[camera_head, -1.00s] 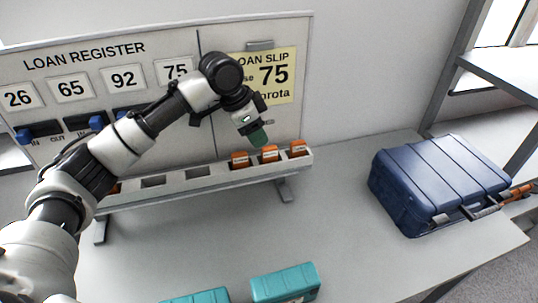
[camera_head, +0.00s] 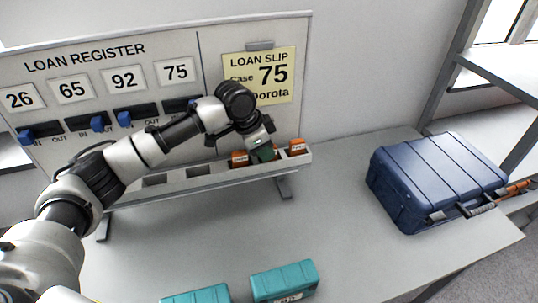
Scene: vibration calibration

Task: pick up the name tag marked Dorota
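Orange name tags stand in slots of the grey tray (camera_head: 220,180) below the register board. One tag (camera_head: 240,160) shows left of my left gripper (camera_head: 265,155), and another tag (camera_head: 297,147) shows right of it. Their print is too small to read, so I cannot tell which is marked Dorota. My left gripper, with green fingers, points down at the slot between these two tags. It hides most of the middle tag there. I cannot tell whether its fingers are apart or closed on that tag. My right gripper is not in view.
A yellow loan slip (camera_head: 259,77) on the board reads Case 75, with Dorota partly covered by my arm. A blue case (camera_head: 435,180) stands at the right of the table (camera_head: 350,240). Teal cases (camera_head: 284,281) lie at the front. The middle of the table is clear.

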